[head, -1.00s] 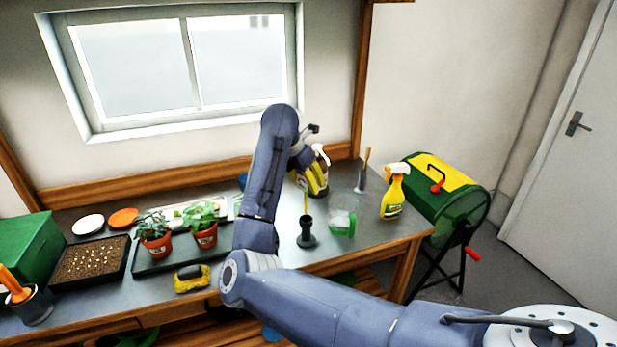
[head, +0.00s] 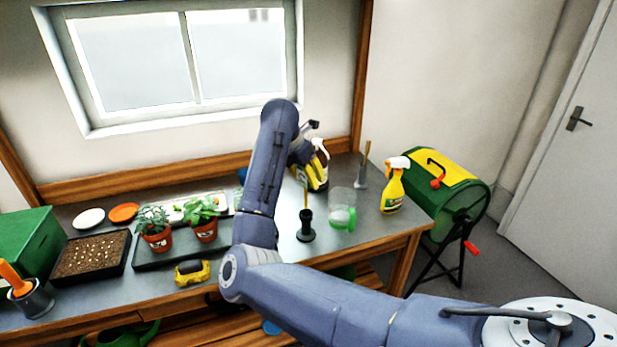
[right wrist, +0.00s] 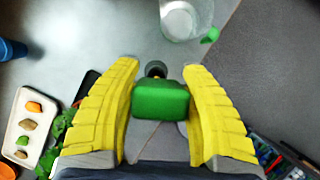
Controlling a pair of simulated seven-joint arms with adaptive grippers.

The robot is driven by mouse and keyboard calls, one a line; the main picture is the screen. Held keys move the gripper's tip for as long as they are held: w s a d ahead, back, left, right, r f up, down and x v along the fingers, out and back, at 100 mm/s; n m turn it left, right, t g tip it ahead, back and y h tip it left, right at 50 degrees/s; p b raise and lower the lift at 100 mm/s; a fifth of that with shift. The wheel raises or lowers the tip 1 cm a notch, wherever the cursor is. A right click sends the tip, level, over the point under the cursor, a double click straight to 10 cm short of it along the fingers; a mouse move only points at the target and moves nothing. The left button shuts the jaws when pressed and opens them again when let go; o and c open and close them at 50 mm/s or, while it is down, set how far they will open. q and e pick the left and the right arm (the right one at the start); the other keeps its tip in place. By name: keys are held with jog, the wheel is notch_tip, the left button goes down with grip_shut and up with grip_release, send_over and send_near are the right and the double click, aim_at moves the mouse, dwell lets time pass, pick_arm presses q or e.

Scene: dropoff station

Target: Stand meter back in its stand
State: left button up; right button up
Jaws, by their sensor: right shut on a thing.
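The meter (right wrist: 160,101) shows as a green block-shaped head in the right wrist view. My right gripper (right wrist: 160,92) is shut on it, with a yellow finger on each side. The black stand (head: 306,228) is upright on the bench; its dark round top (right wrist: 156,68) shows just beyond the meter's head in the wrist view. In the head view a thin yellow strip runs down to the stand's top from beside the gripper. I cannot tell whether the meter's lower end is inside the stand. My left gripper is out of view.
A clear jug with a green handle (head: 342,212) stands close right of the stand. A yellow spray bottle (head: 393,190) is farther right, and another bottle (head: 321,152) is behind the gripper. Potted plants (head: 157,238) and a yellow-black device (head: 192,272) lie left. Bare bench surrounds the stand's front.

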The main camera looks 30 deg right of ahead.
jog(key=shift+f, duration=4.2)
dwell(3.8)
